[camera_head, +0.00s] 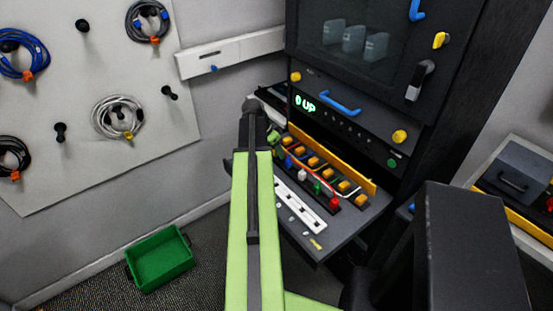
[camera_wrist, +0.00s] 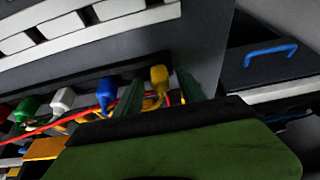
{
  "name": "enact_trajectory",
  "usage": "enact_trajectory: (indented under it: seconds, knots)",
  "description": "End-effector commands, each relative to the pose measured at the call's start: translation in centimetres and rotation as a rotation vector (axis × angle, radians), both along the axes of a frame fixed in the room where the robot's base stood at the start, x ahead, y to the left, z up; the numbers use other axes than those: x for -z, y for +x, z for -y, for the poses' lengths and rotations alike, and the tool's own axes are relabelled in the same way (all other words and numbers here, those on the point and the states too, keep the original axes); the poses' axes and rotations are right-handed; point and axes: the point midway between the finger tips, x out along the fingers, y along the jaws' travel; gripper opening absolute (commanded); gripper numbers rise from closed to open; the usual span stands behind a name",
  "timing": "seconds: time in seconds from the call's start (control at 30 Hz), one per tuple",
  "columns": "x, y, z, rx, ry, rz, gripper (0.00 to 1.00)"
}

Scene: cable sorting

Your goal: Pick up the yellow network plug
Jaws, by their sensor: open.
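The yellow network plug (camera_wrist: 158,75) stands in a row of plugs in the wrist view, with a yellow cable at its base. My gripper (camera_wrist: 160,90) is open. Its two dark green fingers are on either side of the yellow plug, with gaps visible; I cannot tell whether either touches it. The blue plug (camera_wrist: 107,90) is just left of the left finger. In the head view my gripper (camera_head: 273,140) is at the far left end of the plug row, partly behind my arm, and I cannot make out the yellow plug there.
White (camera_wrist: 62,99), green (camera_wrist: 27,108) and red (camera_head: 334,202) plugs continue the row. A white slotted strip (camera_head: 300,208) lies on the pull-out shelf (camera_head: 340,235) of the dark rack. A blue handle (camera_wrist: 270,50) is at right. A green bin (camera_head: 160,260) stands on the floor.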

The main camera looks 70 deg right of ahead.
Motion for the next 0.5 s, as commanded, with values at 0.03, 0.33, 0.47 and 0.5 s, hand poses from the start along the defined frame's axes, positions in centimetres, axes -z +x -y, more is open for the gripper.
enact_trajectory:
  seconds: [0.03,0.33,0.47,0.5]
  knots:
    - [0.14,-0.03,0.05,0.0,0.0,0.0,0.47]
    - [-0.11,-0.02,0.02,0.0,0.0,0.0,0.26]
    - [-0.11,-0.02,0.01,0.0,0.0,0.0,0.09]
    - [-0.1,-0.02,0.02,0.0,0.0,0.0,0.04]
